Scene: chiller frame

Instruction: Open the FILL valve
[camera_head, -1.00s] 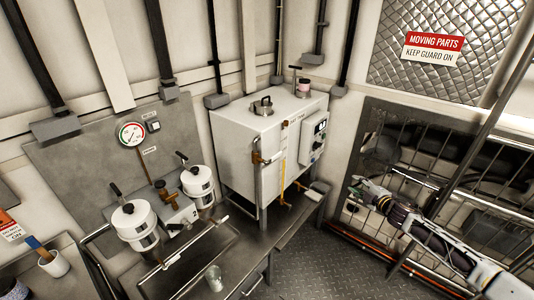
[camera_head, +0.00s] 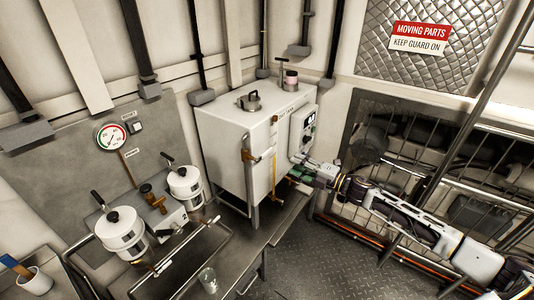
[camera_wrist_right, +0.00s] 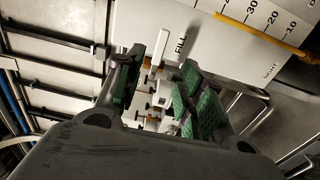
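I cannot clearly make out the FILL valve itself there. In the head view a brass fitting with a lever (camera_head: 248,153) sits on the tank's left front edge; its label is not readable. My right gripper (camera_head: 301,172) is beside the tank's lower right side. It is open, with a clear gap between its green-padded fingers in the right wrist view (camera_wrist_right: 158,88). My left gripper is not in view.
A yellow sight tube (camera_head: 274,160) runs down the tank front, beside a scale (camera_wrist_right: 262,18). A control box (camera_head: 303,128) is on the tank's right side, above my gripper. Two white pots (camera_head: 121,232) stand left. The floor (camera_head: 330,262) is clear.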

